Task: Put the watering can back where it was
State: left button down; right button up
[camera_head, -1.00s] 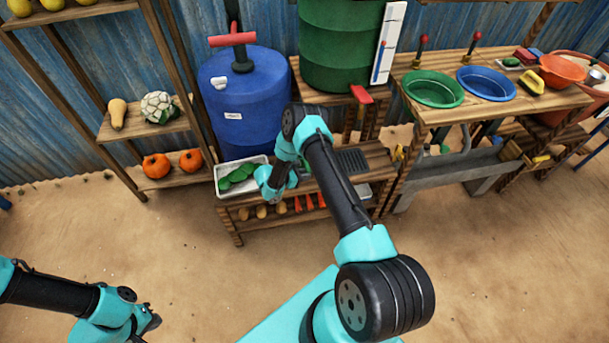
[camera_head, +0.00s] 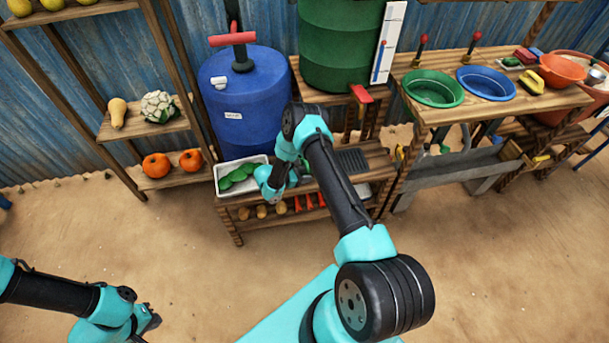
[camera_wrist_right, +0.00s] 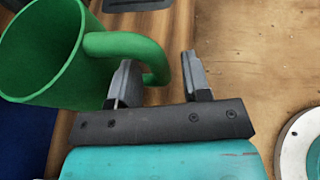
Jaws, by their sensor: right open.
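The green watering can (camera_wrist_right: 45,55) shows in the right wrist view at the upper left, with its curved handle (camera_wrist_right: 150,48) reaching toward my right gripper (camera_wrist_right: 160,82). My right gripper is open, with one finger on each side of the handle. Contact with the handle cannot be told. In the head view only a bit of green (camera_head: 293,179) shows beside my right wrist, over the low wooden bench (camera_head: 235,226); my arm hides the rest. My left gripper (camera_head: 150,325) is low at the left, over bare ground, its jaws unclear.
A white tray of green vegetables (camera_head: 262,160) stands on the bench left of my right wrist. A blue barrel (camera_head: 240,100) and a green barrel (camera_head: 340,45) stand behind. A dark grate (camera_head: 352,160) lies to the right. The sandy ground in front is clear.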

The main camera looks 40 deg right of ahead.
jog(key=v, duration=1.2)
jog(key=s+a+m+g+y, duration=0.2)
jog(key=s+a+m+y, duration=0.1)
jog(key=s+a+y, duration=0.4)
jog(key=s+a+m+g+y, duration=0.1)
jog(key=s+a+m+y, duration=0.15)
jog(key=s+y, duration=0.45)
jog(key=s+a+r+m+t+y, duration=0.3)
jog(key=s+r+m+t, duration=0.4)
jog(key=m, duration=0.4)
jog(key=shift+s+a+r, duration=0.55)
jog(key=shift+s+r, duration=0.2)
jog(key=shift+s, duration=0.3)
